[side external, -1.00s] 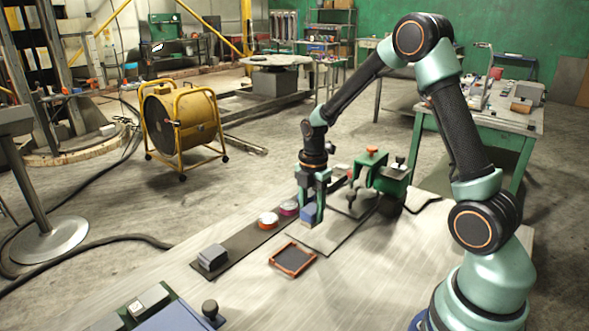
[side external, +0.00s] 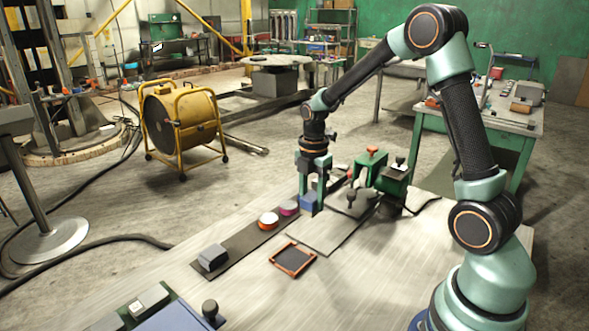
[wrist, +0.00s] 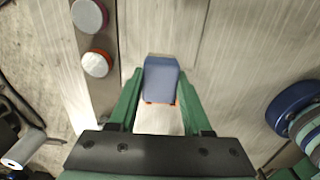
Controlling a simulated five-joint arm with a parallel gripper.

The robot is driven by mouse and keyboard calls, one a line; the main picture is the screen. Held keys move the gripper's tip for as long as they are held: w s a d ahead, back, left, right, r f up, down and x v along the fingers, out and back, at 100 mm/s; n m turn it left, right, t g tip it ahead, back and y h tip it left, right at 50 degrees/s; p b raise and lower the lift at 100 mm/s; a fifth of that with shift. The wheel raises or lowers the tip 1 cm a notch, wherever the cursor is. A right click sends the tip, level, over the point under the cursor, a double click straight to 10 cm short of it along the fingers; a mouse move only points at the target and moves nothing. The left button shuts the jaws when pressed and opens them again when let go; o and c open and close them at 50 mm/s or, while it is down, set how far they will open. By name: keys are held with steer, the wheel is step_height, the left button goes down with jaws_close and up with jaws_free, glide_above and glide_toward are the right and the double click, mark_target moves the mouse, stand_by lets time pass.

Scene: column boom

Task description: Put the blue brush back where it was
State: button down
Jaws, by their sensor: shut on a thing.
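The blue brush (side external: 308,202) shows as a blue block at the lower end of my gripper (side external: 311,192) in the side view. My gripper is shut on it and holds it over the far left part of the dark-edged mat (side external: 335,231); any gap below it is small and hard to judge. In the wrist view, the brush (wrist: 161,78) sits between the two green fingers (wrist: 162,98). Small orange bits show at its near edge, and a pale patch lies between the fingers; I cannot tell what these belong to.
A dark strip (side external: 240,241) bears a grey block (side external: 212,257), an orange-and-white round piece (side external: 268,220) and a purple-and-white one (side external: 289,208). An orange-rimmed tray (side external: 281,269) lies in front, empty. A green device (side external: 382,174) with a red knob stands close on the right.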

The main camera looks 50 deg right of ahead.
steer(key=w+a+r, duration=1.2)
steer(key=a, duration=0.1)
steer(key=f, duration=2)
steer(key=shift+w, duration=0.2)
steer(key=shift+f, duration=0.15)
steer(key=shift+c, duration=1.7)
jaws_free()
